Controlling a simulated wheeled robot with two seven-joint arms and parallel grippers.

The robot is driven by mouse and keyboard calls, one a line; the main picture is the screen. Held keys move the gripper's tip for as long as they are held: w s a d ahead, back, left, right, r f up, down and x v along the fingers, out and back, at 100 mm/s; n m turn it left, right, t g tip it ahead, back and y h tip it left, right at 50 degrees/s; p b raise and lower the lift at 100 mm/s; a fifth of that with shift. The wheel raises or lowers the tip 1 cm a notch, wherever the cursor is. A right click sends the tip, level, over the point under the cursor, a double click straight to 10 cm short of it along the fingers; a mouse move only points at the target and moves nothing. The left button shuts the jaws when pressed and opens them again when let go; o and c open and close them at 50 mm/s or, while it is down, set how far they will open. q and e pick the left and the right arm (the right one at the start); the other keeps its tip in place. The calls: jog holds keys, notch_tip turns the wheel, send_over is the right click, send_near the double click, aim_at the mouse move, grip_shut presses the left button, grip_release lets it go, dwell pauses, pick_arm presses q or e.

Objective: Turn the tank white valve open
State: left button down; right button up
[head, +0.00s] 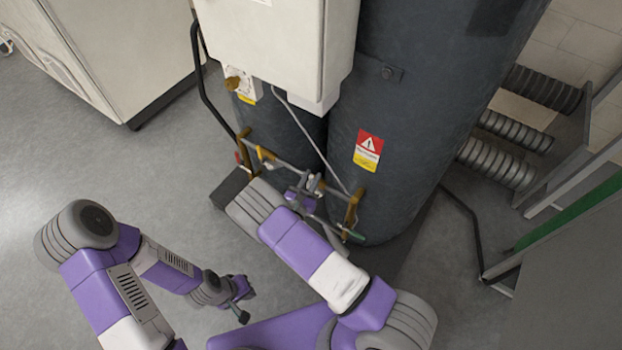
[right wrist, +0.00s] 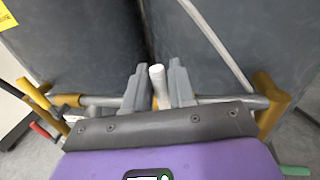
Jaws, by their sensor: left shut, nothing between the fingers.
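The white valve handle (right wrist: 158,85) stands out from a grey horizontal pipe (right wrist: 215,99) low in front of the dark tanks (head: 400,110). My right gripper (head: 305,190) is at this pipe; in the right wrist view its two fingers (right wrist: 158,92) are on either side of the white handle, close to it. Whether they press on it I cannot tell. In the head view the white handle is hidden or too small to make out. My left gripper (head: 241,300) is shut and empty, low over the floor and well apart from the pipe.
Yellow-brown pipe fittings (head: 352,207) are at both ends of the pipe. A red lever (right wrist: 40,130) and a green lever (head: 354,236) are near them. A white box (head: 265,40) is mounted above. Grey ribbed hoses (head: 497,162) are at the right. Floor at the left is clear.

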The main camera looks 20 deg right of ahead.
jog(key=shift+s, duration=0.15)
grip_shut()
jog(key=shift+s+d+f+m+h+b, duration=0.25)
jog(key=shift+s+d+m, duration=0.2)
jog(key=shift+m, duration=0.75)
jog(key=shift+s+d+f+m+h+b, duration=0.25)
jog(key=shift+s+m+b, duration=0.2)
jog(key=shift+m, duration=0.75)
jog(key=shift+s+d+f+m+h+b, duration=0.2)
jog(key=shift+s+d+m, duration=0.3)
jog(key=shift+m, duration=0.7)
jog(key=o, duration=0.7)
grip_release()
jog(key=p+v, duration=0.1)
jog(key=v, duration=0.6)
jog(key=shift+s+a, duration=0.15)
jog(key=shift+s, duration=0.15)
